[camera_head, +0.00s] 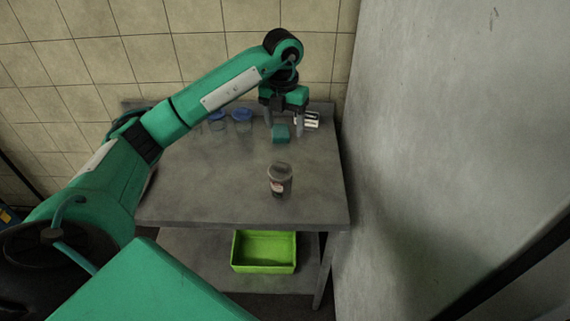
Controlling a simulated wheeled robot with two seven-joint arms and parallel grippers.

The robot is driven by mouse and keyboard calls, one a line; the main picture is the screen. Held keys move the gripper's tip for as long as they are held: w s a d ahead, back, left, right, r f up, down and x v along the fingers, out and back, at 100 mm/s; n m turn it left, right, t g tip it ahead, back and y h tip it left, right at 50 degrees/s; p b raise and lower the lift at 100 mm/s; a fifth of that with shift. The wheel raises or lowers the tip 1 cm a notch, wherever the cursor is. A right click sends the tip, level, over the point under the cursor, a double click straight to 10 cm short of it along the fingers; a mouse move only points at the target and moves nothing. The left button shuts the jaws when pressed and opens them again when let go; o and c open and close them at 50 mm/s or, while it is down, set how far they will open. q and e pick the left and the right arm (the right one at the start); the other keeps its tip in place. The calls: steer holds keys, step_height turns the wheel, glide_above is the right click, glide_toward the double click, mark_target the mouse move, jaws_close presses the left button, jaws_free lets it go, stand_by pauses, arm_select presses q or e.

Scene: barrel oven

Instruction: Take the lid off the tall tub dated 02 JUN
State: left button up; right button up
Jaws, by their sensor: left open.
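A dark tub (279,185) with a grey-brown lid (280,170) and a small pale and red label stands upright near the front of the grey table. Two clear tubs with blue lids, one on the left (217,122) and one on the right (242,119), stand at the back, partly behind my arm. No date is readable on any of them. My left gripper (284,132) is open, pointing down over the back of the table, to the right of the blue-lidded tubs and behind the dark tub. My right gripper is out of view.
A small teal block (281,133) shows between and below my left fingers. A pale object with dark marks (312,120) lies at the back right. A green bin (264,252) sits on the lower shelf. A grey wall (440,140) closes the right side. The table's middle (215,170) is clear.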

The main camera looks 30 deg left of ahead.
arm_select(q)
steer(key=p, duration=0.2)
glide_above(280, 165)
steer(key=f, duration=0.5)
steer(key=w+f, duration=0.1)
steer(key=f, duration=0.2)
steer(key=shift+d, duration=0.2)
steer(key=shift+s+f+p, duration=0.2)
steer(key=shift+f+p, duration=0.25)
steer(key=shift+p, duration=0.1)
steer(key=f, duration=0.1)
steer(key=f+p, duration=0.2)
steer(key=shift+s+a+f, duration=0.15)
steer(key=shift+s, duration=0.15)
steer(key=shift+f, duration=0.65)
steer(key=c, duration=1)
steer(key=shift+c, duration=0.2)
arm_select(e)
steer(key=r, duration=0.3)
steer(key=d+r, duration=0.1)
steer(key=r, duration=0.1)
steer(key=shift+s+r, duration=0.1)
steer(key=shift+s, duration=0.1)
